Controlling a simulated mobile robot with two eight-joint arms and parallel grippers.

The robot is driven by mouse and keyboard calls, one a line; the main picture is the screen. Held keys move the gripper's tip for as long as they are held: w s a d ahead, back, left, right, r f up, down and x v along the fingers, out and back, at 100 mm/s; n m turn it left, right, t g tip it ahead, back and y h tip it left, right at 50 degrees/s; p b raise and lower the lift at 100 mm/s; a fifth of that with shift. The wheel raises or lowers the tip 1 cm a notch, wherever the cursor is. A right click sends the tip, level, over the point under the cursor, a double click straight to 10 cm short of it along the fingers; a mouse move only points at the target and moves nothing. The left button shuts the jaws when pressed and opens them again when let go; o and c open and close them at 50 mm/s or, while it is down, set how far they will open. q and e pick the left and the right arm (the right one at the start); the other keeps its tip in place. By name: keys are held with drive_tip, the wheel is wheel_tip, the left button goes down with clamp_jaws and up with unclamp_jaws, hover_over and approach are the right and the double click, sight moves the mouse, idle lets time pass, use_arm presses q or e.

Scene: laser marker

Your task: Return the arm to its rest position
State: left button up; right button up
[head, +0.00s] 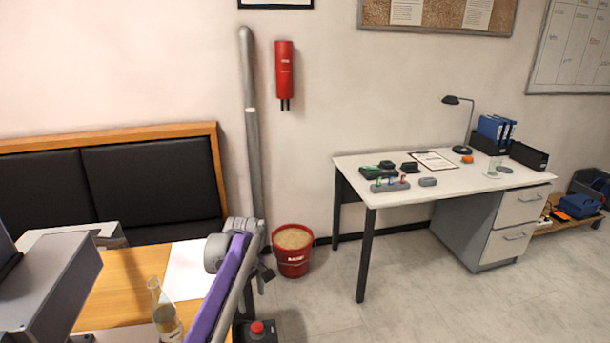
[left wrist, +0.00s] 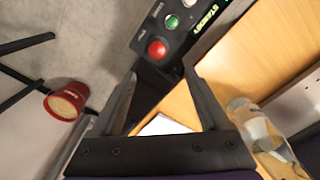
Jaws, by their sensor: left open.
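My left arm (head: 222,285) reaches up from the bottom of the head view, with a purple link beside the wooden table. My left gripper (head: 264,270) is at its far end, near the red bucket in the picture. In the left wrist view the left gripper (left wrist: 160,78) shows two dark fingers spread apart with nothing between them. The fingers point toward a dark control box (left wrist: 180,30) with a red button, a green button and a lit display. My right gripper is not in view.
A glass bottle (head: 165,318) stands on the wooden table (head: 125,280) near a white sheet (head: 187,270). A red bucket (head: 292,262) stands on the floor by the wall. A white desk (head: 450,185) with several items stands at right. Open floor lies before it.

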use_arm(q)
drive_tip(key=s+r+m+t+p, duration=0.1)
drive_tip(key=s+r+m+p, duration=0.15)
drive_tip(key=s+r, duration=0.5)
drive_tip(key=s+r+m+t+p, duration=0.2)
drive_tip(key=s+r+m, duration=0.2)
drive_tip(key=s, duration=0.6)
drive_tip(key=s+f+m+t+p, duration=0.1)
drive_tip(key=s+f+m+p, duration=0.1)
drive_tip(key=s, duration=0.6)
drive_tip(key=s+f+m+t+p, duration=0.1)
drive_tip(key=s+m+p, duration=0.1)
drive_tip(key=s, duration=0.7)
drive_tip(key=shift+d+f+m, duration=0.2)
drive_tip(key=shift+f+m, duration=0.2)
drive_tip(key=shift+m, duration=0.15)
drive_tip(key=shift+s, duration=0.1)
